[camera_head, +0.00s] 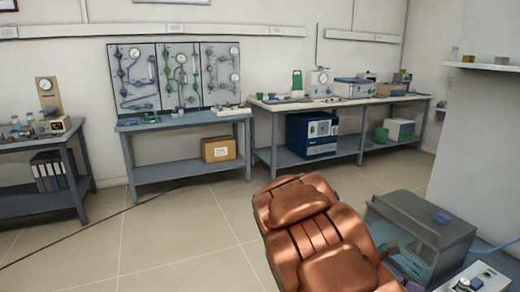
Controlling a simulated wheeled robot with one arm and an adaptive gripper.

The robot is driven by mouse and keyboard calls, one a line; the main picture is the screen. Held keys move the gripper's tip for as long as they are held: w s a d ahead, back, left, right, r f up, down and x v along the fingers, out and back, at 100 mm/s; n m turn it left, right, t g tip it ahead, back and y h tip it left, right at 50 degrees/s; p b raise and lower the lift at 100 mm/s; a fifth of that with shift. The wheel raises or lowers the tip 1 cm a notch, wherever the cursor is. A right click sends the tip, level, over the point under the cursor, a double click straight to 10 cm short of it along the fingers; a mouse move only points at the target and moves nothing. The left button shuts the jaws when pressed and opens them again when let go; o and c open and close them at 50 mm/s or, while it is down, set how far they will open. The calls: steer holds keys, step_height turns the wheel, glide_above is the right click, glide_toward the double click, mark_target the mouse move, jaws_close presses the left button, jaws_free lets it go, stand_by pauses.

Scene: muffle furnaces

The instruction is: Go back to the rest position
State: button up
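My gripper is not visible in this head view, so its opening and anything it might hold cannot be seen. A large brown segmented form in the lower middle covers part of the floor and the left side of a grey box-shaped unit (440,238) at the lower right. I cannot tell whether this form is part of my arm.
A long bench (343,102) with instruments stands along the back wall. A dark blue box-shaped unit (312,148) is on its lower shelf. A shorter bench (185,121) holds a panel of gauges (140,78). The tiled floor (170,225) at left is mostly clear, crossed by a dark cable.

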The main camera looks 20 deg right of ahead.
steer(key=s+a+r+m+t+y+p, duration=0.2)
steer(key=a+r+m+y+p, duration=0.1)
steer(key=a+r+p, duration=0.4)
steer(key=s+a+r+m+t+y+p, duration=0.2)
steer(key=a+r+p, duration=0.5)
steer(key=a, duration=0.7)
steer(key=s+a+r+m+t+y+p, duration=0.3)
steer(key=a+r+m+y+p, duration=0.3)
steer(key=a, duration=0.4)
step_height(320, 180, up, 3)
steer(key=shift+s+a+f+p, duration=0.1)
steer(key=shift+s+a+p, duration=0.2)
steer(key=shift+p, duration=0.45)
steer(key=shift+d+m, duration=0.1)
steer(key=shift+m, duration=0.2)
